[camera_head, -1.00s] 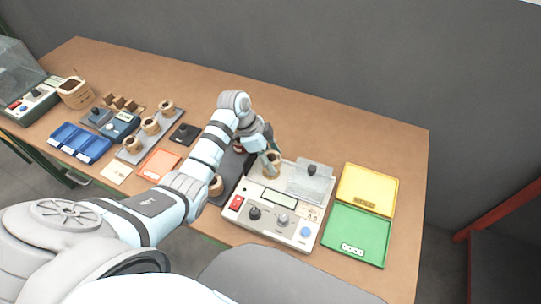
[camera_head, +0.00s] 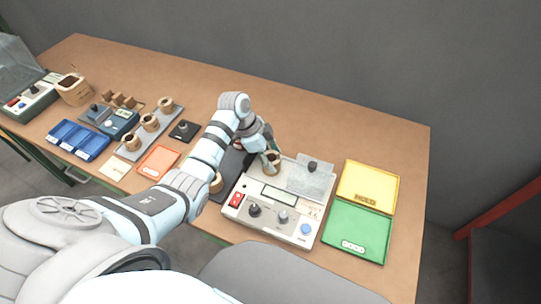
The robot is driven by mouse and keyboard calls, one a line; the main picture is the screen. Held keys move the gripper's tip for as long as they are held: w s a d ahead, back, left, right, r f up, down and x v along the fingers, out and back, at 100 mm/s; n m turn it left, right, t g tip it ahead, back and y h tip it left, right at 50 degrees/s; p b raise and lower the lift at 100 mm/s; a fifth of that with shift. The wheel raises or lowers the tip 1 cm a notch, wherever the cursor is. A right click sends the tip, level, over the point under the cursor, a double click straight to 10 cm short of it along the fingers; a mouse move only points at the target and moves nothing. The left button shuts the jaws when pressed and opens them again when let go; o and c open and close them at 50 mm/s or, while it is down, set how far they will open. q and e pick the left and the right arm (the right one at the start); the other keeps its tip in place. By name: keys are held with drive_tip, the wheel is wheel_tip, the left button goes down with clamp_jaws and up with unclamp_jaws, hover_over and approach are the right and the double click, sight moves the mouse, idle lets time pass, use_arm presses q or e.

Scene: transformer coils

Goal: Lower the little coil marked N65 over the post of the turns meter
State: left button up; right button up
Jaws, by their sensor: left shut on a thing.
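The turns meter (camera_head: 268,212) is a pale box on the table, with knobs, a small display and a red switch on its front panel. My left gripper (camera_head: 268,150) is over the back left part of the meter and is shut on a small tan coil (camera_head: 271,164). The coil looks upright; its marking is too small to read. I cannot tell whether it is around the post or just above it, as the post is hidden. A dark knob stands on a grey plate (camera_head: 311,178) at the meter's back right. My right gripper is not in view.
A yellow tray (camera_head: 391,191) and a green tray (camera_head: 339,239) lie right of the meter. Several coils stand on a grey strip (camera_head: 141,141) at left, near blue bins (camera_head: 66,143) and an orange tray (camera_head: 144,171). Another coil (camera_head: 216,183) is partly behind my arm.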

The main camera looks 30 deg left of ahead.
use_arm(q)
drive_tip(key=shift+f+b, duration=0.3)
drive_tip(key=shift+f, duration=0.35)
drive_tip(key=o, duration=1.3)
drive_tip(key=o, duration=0.4)
wheel_tip(320, 180, up, 8)
drive_tip(key=p, duration=0.8)
drive_tip(key=shift+f, duration=0.1)
drive_tip(key=shift+f, duration=0.1)
